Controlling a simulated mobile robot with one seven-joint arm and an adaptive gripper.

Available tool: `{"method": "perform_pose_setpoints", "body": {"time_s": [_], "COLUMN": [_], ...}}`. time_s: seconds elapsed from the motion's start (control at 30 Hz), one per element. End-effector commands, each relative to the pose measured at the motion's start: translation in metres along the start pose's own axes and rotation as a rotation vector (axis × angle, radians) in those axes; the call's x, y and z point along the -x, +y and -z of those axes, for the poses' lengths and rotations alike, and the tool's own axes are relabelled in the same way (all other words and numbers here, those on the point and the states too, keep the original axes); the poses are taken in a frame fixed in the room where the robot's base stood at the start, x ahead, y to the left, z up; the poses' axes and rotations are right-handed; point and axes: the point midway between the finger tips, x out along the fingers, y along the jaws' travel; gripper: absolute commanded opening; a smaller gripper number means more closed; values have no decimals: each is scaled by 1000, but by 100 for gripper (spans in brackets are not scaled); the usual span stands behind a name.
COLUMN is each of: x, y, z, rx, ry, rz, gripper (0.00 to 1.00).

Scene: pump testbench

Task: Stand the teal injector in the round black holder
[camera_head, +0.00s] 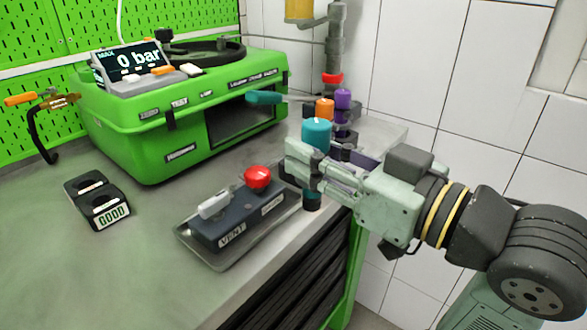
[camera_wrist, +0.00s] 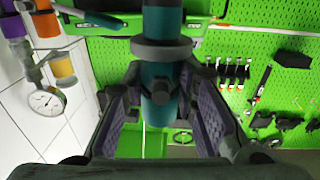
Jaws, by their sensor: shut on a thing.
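The teal injector (camera_head: 316,133) is upright in my gripper (camera_head: 308,168), above the right front edge of the bench. Its dark lower end shows below the fingers. In the wrist view the injector (camera_wrist: 161,82) stands between my two fingers (camera_wrist: 160,88), which close on it from both sides below a grey collar. A black unit (camera_head: 90,187) with round recesses and a "0000" display lies on the bench at left, away from my gripper. I cannot tell whether it is the round black holder; no other holder shows clearly empty.
A black control box (camera_head: 237,216) with a red button (camera_head: 257,178) and a grey lever sits just left of my gripper. Orange (camera_head: 324,108) and purple (camera_head: 343,99) injectors stand behind the teal one. The green test bench (camera_head: 180,110) fills the back. The left front bench surface is clear.

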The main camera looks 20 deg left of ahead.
Motion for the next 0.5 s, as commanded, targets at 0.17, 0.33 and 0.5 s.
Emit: {"method": "perform_pose_setpoints", "body": {"time_s": [0.17, 0.33, 0.5], "x": [1, 1, -6], "y": [-5, -4, 3], "z": [-1, -1, 4], "rx": [-2, -2, -8], "ry": [2, 2, 3], "rz": [3, 3, 6], "gripper": [0, 0, 0]}}
